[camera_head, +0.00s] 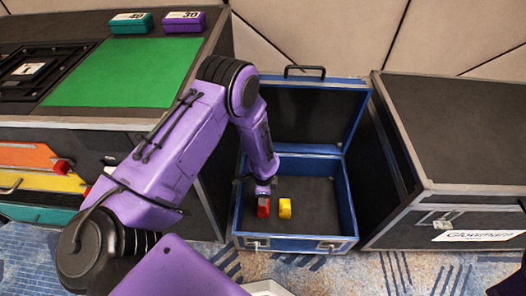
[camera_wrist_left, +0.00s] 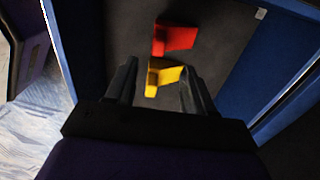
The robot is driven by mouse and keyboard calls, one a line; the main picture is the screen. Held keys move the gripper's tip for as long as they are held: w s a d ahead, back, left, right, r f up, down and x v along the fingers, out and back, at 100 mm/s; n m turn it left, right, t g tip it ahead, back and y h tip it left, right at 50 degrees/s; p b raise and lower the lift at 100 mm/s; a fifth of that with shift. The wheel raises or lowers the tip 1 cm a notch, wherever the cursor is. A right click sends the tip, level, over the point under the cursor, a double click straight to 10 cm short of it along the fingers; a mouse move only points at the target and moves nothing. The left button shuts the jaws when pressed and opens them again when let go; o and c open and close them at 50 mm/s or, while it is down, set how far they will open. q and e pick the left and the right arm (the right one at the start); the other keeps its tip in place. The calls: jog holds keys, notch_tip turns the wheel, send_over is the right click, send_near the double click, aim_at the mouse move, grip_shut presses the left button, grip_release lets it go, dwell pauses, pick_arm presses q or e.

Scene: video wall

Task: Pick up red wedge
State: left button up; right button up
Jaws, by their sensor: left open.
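The red wedge (camera_head: 263,208) lies on the dark floor of the open blue case, left of a yellow block (camera_head: 285,208). My left gripper (camera_head: 264,188) reaches down into the case and looks close to the red wedge; the gap is hard to judge. In the left wrist view the open fingers (camera_wrist_left: 160,88) frame the yellow block (camera_wrist_left: 163,77), and the red wedge (camera_wrist_left: 175,39) lies beyond it, past the fingertips. Nothing is seen held. My right gripper is not in view.
The blue case (camera_head: 349,205) has upright walls around the blocks and a raised lid (camera_head: 305,110) behind. A black case (camera_head: 455,130) stands to the right. A bench with a green mat (camera_head: 125,72) and two small boxes is at the left. The case floor right of the yellow block is clear.

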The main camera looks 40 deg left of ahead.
pick_arm(q)
notch_tip(320, 180, down, 10)
jog(key=b, duration=0.8)
jog(key=shift+r, duration=0.25)
jog(key=shift+c, duration=0.6)
grip_shut()
